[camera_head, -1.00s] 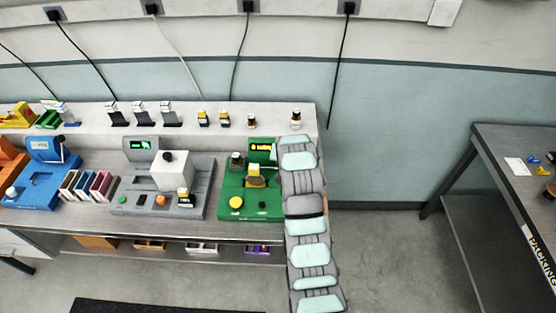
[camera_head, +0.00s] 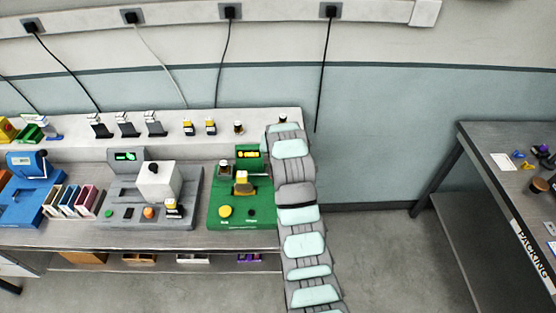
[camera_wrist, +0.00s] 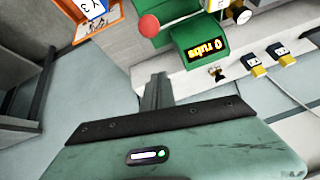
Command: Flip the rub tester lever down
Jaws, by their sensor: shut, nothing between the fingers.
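The rub tester (camera_head: 238,210) is the green machine at the right end of the bench in the head view, just left of my arm. Its display housing (camera_wrist: 188,50) reads "0 rubs" in the wrist view. A red ball knob (camera_wrist: 149,26), which looks like the lever's end, shows at the housing's left in the wrist view. I cannot make out the lever in the head view; my arm may cover it. My gripper (camera_wrist: 158,85) is shut and empty, with its narrow fingers pointing towards the housing in the wrist view, apart from the knob in the picture.
A grey machine (camera_head: 150,205) and a blue machine (camera_head: 28,195) stand further left. An orange-edged sign (camera_wrist: 93,10) is at the wrist view's upper left. The packing table (camera_head: 490,145) stands apart at right.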

